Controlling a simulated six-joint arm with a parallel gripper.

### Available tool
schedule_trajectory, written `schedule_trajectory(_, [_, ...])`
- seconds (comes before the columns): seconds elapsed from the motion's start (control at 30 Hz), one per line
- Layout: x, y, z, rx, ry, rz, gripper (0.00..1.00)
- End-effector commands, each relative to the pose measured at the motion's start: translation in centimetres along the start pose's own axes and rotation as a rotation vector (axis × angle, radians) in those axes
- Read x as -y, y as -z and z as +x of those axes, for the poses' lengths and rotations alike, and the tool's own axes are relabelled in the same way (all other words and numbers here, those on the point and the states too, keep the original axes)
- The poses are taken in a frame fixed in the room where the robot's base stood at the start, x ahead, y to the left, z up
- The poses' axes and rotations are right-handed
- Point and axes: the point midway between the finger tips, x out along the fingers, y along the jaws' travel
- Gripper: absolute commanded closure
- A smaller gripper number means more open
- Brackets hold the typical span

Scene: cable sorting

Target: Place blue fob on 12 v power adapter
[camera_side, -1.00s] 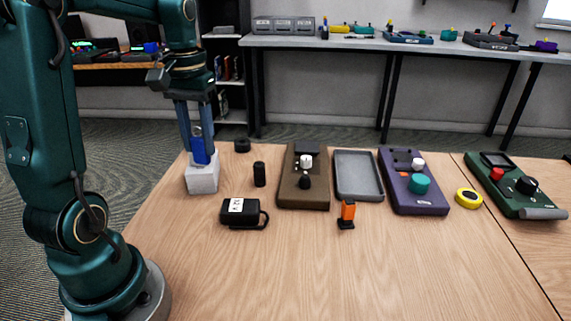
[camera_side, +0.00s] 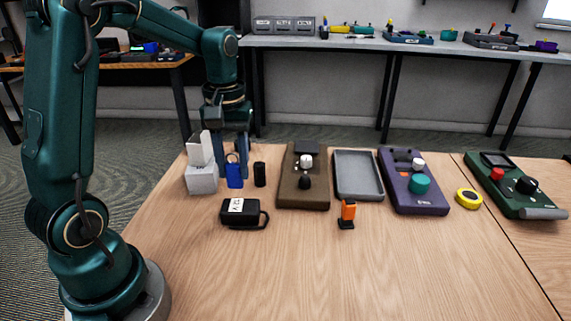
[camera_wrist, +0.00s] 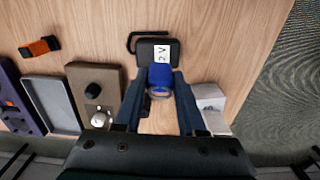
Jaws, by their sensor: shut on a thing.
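The blue fob (camera_side: 234,175) with its metal ring hangs between the fingers of my gripper (camera_side: 233,165), which is shut on it. In the wrist view the fob (camera_wrist: 160,76) sits between the fingertips (camera_wrist: 161,85). The black 12 V power adapter (camera_side: 232,218) lies on the table nearer the side camera, with a white label on top and a looped cable. In the wrist view the adapter (camera_wrist: 145,48) is just beyond the fob, which overlaps its near edge in the picture. In the side view the fob is apart from the adapter, behind it.
A white block (camera_side: 202,180) with a tilted white piece (camera_side: 200,147) stands left of my gripper. A black cylinder (camera_side: 259,174) stands close on its right. Further right are a brown box (camera_side: 290,190), grey tray (camera_side: 358,196) and orange item (camera_side: 348,210). The front table is clear.

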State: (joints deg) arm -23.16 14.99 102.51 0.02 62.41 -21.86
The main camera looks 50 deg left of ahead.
Motion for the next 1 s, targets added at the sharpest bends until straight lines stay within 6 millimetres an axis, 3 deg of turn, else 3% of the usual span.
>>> schedule_trajectory(0.4, [-0.4, -0.1, 4.2, 0.002, 0.001, -0.001, 1.00])
schedule_trajectory(0.8, [-0.4, 0.0, 4.6, 0.000, 0.000, 0.000, 1.00])
schedule_trajectory(0.83, [-0.4, 0.0, 4.6, -0.001, 0.000, 0.000, 0.49])
schedule_trajectory(0.9, [-0.4, 0.0, 4.6, -0.001, 0.000, 0.000, 0.31])
schedule_trajectory(1.0, [-0.4, 0.0, 4.5, -0.001, 0.000, 0.000, 0.31])
